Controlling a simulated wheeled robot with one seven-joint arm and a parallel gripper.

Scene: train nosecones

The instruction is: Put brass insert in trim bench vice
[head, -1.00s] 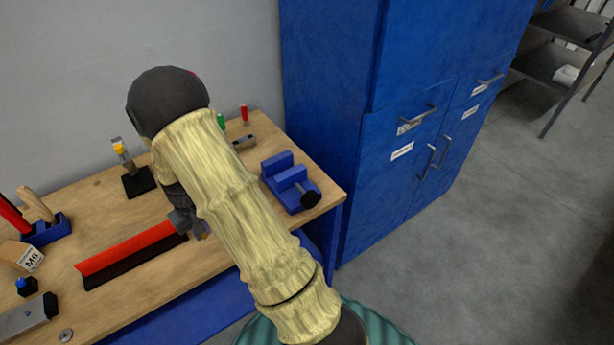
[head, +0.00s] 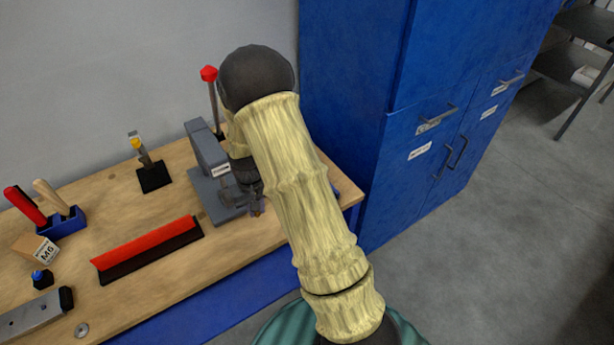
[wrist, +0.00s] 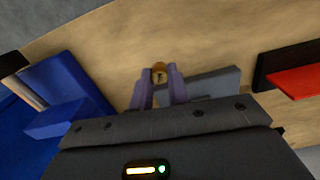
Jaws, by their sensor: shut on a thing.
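My gripper (head: 257,208) hangs over the front of the wooden bench, beside the foot of a grey press. In the wrist view its two purple-grey fingers (wrist: 159,84) are shut on the brass insert (wrist: 159,73), a small round brass-coloured piece with a dark mark on its end. The blue trim bench vice (wrist: 62,100) shows at the left of the wrist view, apart from the fingers. In the head view my arm hides nearly all of the vice.
The grey press (head: 208,160) has a red-knobbed lever. A red-and-black strip (head: 148,248) lies left of my gripper. A small black stand (head: 153,177) and a blue tool holder (head: 62,222) are farther left. A tall blue cabinet (head: 345,95) stands right of the bench.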

